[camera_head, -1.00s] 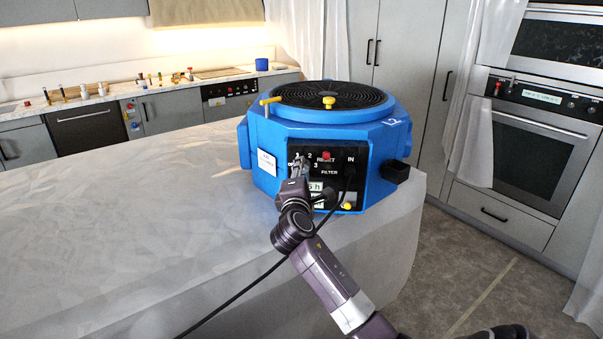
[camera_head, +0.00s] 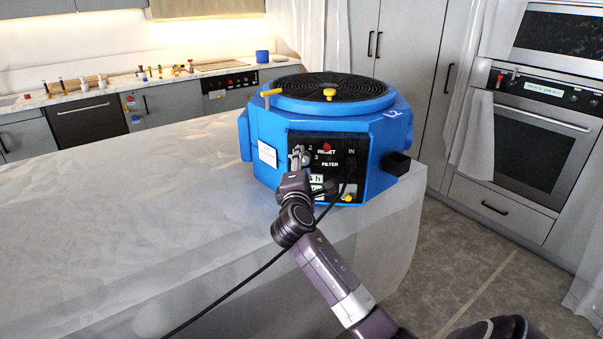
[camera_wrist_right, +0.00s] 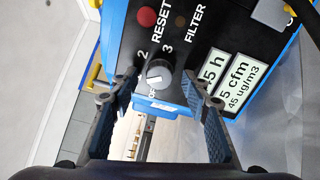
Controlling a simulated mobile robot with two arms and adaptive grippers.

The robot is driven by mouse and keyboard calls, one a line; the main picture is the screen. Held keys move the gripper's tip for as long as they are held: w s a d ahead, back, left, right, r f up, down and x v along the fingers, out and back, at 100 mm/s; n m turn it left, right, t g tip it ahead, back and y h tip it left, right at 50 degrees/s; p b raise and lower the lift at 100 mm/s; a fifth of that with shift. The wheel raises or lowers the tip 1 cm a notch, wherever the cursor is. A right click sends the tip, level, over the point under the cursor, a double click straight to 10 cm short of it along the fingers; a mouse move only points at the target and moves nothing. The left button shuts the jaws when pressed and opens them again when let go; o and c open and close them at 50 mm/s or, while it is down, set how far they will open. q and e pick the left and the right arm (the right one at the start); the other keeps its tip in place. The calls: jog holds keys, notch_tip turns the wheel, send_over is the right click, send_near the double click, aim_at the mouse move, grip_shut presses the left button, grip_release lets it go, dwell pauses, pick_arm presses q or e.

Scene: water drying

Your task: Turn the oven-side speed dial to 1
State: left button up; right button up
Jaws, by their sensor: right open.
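The blue air machine (camera_head: 268,130) stands on the covered counter with its black control panel facing me. Its speed dial shows in the right wrist view (camera_wrist_right: 158,73) as a dark round knob with a white mark, beside the labels 2, 3 and OFF. The mark appears to lie on the OFF side; the label 1 is not clear there. In the head view the dial is mostly hidden by my right gripper (camera_head: 300,157). This gripper is open in the wrist view (camera_wrist_right: 160,102), its fingers on either side of the dial's line and apart from it. My left gripper is not in view.
A red reset button (camera_wrist_right: 146,16) and display labels (camera_wrist_right: 225,80) sit close to the dial. A black cable (camera_head: 262,268) runs from the panel across the counter (camera_head: 120,220). The counter left of the machine is clear. A wall oven (camera_head: 535,150) stands at the right.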

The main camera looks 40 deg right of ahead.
jog(key=v, duration=1.1)
jog(key=shift+s+a, duration=0.15)
jog(key=shift+s, duration=0.05)
